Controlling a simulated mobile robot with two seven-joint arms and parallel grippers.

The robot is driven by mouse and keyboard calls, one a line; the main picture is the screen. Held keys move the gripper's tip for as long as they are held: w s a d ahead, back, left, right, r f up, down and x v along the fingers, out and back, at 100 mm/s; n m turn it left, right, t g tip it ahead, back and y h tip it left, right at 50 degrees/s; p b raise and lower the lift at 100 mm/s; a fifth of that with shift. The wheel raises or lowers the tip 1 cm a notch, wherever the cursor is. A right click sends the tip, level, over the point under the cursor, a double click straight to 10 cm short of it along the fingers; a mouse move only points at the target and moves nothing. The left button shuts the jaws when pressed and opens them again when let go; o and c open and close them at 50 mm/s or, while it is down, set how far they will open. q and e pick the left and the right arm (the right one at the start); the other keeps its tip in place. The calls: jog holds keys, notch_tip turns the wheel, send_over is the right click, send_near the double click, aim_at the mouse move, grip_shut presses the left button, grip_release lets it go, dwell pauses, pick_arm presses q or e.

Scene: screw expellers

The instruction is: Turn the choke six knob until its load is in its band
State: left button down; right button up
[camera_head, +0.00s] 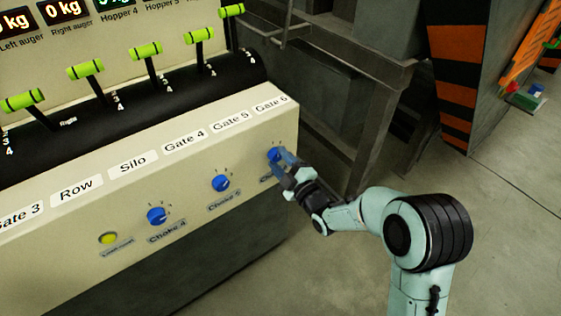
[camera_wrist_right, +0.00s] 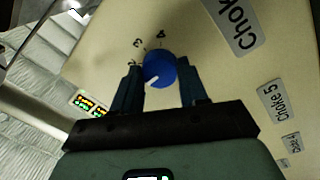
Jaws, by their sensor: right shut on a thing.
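The choke six knob (camera_head: 273,155) is a small blue knob at the right end of the panel's front face. In the right wrist view, the blue knob (camera_wrist_right: 159,66) sits between the two fingers of my right gripper (camera_wrist_right: 158,72). Its white pointer mark points to the lower left, with scale numbers around it. In the head view, my right gripper (camera_head: 283,160) is shut on this knob and partly covers it and its label. The load readout for choke six is not in view. My left gripper is not in view.
The choke 5 knob (camera_head: 221,183) and choke 4 knob (camera_head: 157,216) lie left along the cream panel (camera_head: 190,200), then a yellow button (camera_head: 108,238). Green-handled levers (camera_head: 146,49) stand above. A metal frame (camera_head: 375,110) stands behind. Floor right of the panel is open.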

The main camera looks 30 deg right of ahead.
dwell(0.3)
jog(key=o, duration=1.1)
jog(key=shift+c, duration=0.2)
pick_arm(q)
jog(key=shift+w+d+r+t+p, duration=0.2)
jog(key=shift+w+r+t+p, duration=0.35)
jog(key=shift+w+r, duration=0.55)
pick_arm(e)
jog(key=s, duration=1.3)
jog(key=shift+s+d+f, duration=0.2)
jog(key=shift+d+f, duration=0.05)
jog(key=shift+f, duration=0.1)
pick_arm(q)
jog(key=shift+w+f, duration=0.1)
